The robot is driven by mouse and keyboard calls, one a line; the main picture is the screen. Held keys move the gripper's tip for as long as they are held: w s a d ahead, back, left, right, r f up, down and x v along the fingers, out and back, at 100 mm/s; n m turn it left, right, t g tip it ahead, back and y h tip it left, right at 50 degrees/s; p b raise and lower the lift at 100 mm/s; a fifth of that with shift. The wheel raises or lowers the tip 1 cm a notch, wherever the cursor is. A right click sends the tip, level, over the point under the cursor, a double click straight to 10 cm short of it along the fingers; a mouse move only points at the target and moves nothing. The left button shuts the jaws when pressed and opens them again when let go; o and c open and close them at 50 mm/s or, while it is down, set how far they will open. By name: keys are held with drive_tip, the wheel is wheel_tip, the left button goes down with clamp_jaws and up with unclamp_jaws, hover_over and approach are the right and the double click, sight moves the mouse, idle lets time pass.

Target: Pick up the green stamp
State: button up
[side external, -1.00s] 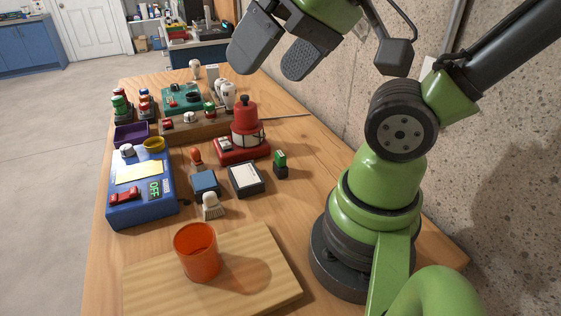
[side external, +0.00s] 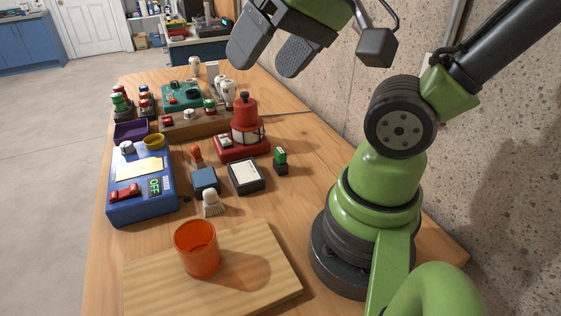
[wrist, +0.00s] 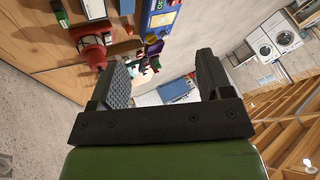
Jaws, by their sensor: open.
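The green stamp (side external: 280,161) stands upright on the wooden table in the side view. It is small, with a green upper part and a dark base, just right of a dark box with a white top. My gripper (side external: 264,58) is open and empty, high above the table and well clear of the stamp. In the wrist view both of my gripper's fingers (wrist: 163,78) are spread with nothing between them.
Near the stamp are the white-topped box (side external: 246,176), a red device (side external: 245,133) and a blue block (side external: 205,180). An orange cup (side external: 197,250) stands on a wooden board (side external: 265,285). A blue control box (side external: 142,190) is at left. The concrete wall (side external: 500,180) borders the right.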

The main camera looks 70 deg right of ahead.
drive_tip(key=w+d+f+m+g+h, duration=0.2)
drive_tip(key=w+d+f+m+g, duration=0.15)
drive_tip(key=w+d+m, duration=0.35)
drive_tip(key=m+g, duration=0.3)
drive_tip(key=m, duration=1.1)
hover_over(281, 150)
drive_tip(key=f, duration=1.5)
drive_tip(key=shift+w+a+f, duration=0.1)
drive_tip(key=shift+a+f, duration=0.15)
drive_tip(key=shift+a, duration=0.15)
drive_tip(key=shift+m+g, duration=0.25)
drive_tip(key=shift+m, duration=0.15)
wheel_tip(281, 150, down, 4)
drive_tip(key=shift+d+f, duration=0.25)
drive_tip(key=shift+f, duration=1.4)
drive_tip(key=shift+d+f, duration=0.1)
drive_tip(key=shift+f, duration=1.45)
drive_tip(key=c, duration=1)
